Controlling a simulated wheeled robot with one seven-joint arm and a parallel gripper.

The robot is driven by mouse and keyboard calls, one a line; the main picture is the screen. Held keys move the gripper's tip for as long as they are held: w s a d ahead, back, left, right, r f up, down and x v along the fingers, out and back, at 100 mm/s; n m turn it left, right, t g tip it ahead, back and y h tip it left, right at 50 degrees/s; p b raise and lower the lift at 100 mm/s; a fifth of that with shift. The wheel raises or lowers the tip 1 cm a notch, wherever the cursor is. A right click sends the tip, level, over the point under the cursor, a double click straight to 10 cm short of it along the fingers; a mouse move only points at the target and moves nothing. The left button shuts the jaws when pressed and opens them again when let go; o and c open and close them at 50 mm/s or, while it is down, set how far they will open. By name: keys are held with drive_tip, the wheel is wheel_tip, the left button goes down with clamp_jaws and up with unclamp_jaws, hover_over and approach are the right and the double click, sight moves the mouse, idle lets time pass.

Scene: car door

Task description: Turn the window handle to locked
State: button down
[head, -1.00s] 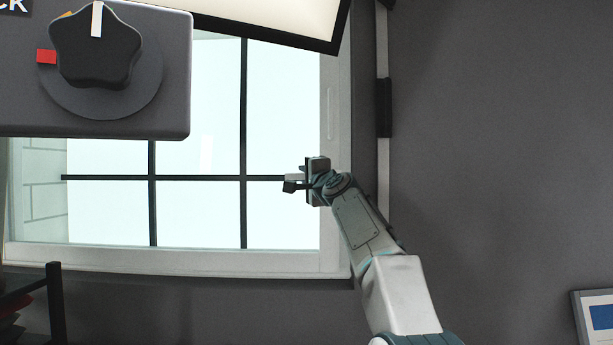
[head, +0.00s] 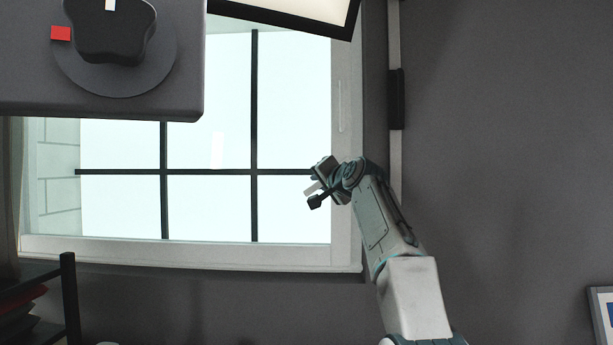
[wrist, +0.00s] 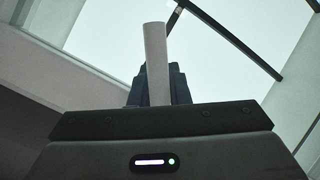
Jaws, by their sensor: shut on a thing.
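The window handle is a plain white bar (wrist: 155,55) that stands up between the dark fingers of my gripper (wrist: 157,85) in the wrist view. My gripper is shut on it. In the head view my gripper (head: 317,193) is at the right side of the window frame (head: 345,225), tilted down to the left. A short pale piece of the handle (head: 312,188) shows beside its fingers, slanting the same way. The handle's base is hidden by my gripper and wrist.
A grey box with a black knob (head: 110,28) and a red mark fills the upper left. A lit panel with a black edge (head: 300,10) hangs at the top. A dark rack (head: 68,295) stands at lower left.

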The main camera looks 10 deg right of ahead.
drive_tip(key=shift+d+f+n+g+p, duration=0.3)
drive_tip(key=shift+f+n+p, duration=0.1)
drive_tip(key=shift+n, duration=0.5)
drive_tip(key=shift+f, duration=0.1)
drive_tip(key=c, duration=1.4)
unclamp_jaws()
drive_tip(key=shift+o, duration=0.2)
drive_tip(key=shift+s, duration=0.1)
drive_tip(key=b+v, duration=0.6)
drive_tip(key=v, duration=0.7)
drive_tip(key=shift+s+r+b, duration=0.25)
drive_tip(key=shift+s+b, duration=0.05)
drive_tip(key=shift+s, duration=0.1)
